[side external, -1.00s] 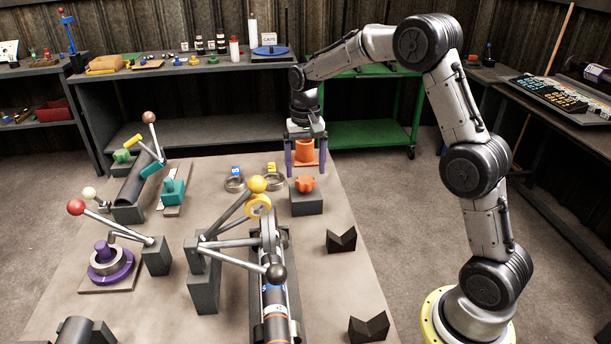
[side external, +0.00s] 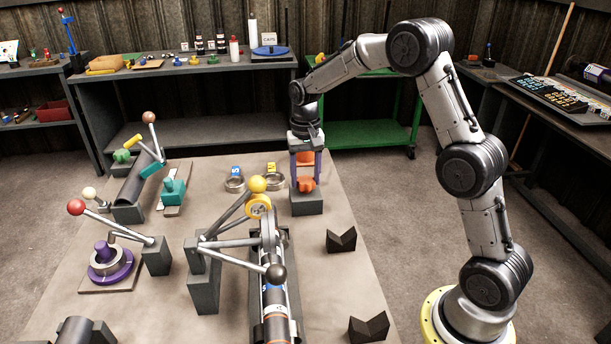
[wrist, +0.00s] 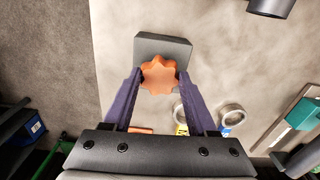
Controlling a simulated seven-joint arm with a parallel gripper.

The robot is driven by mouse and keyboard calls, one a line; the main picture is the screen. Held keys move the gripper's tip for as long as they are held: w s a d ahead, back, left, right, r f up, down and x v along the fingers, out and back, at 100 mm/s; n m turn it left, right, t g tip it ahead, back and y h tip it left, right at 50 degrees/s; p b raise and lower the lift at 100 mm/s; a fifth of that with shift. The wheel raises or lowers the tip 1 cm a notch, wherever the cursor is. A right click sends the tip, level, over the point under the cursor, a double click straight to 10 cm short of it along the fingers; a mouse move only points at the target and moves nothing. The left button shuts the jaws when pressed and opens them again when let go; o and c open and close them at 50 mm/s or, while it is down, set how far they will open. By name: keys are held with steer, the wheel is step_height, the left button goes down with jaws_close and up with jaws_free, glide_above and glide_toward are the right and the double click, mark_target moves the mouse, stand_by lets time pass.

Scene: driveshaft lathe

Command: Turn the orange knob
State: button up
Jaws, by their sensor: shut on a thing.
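The orange knob (side external: 305,184) is star-shaped and sits on top of a grey block (side external: 308,203) near the far right edge of the work table. My gripper (side external: 305,181) points straight down over the block. Its two purple fingers stand on either side of the knob and are shut on it. The wrist view shows the knob (wrist: 159,75) between the purple fingertips (wrist: 159,78), with the grey block (wrist: 148,46) under it. A second orange part (side external: 304,158) shows higher up, behind or between my fingers.
Two metal rings (side external: 234,183) with blue and yellow tags lie left of the block. A yellow-ball lever (side external: 257,185) rises nearer the camera. Black V-blocks (side external: 341,240) stand in front on the right. The table (side external: 325,290) is bare between them.

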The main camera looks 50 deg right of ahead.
mark_target(305, 180)
steer(key=shift+c, duration=1.1)
steer(key=shift+n, duration=2)
steer(key=o, duration=1.4)
steer(key=shift+c, duration=0.2)
step_height(305, 180, up, 14)
steer(key=shift+a, duration=0.1)
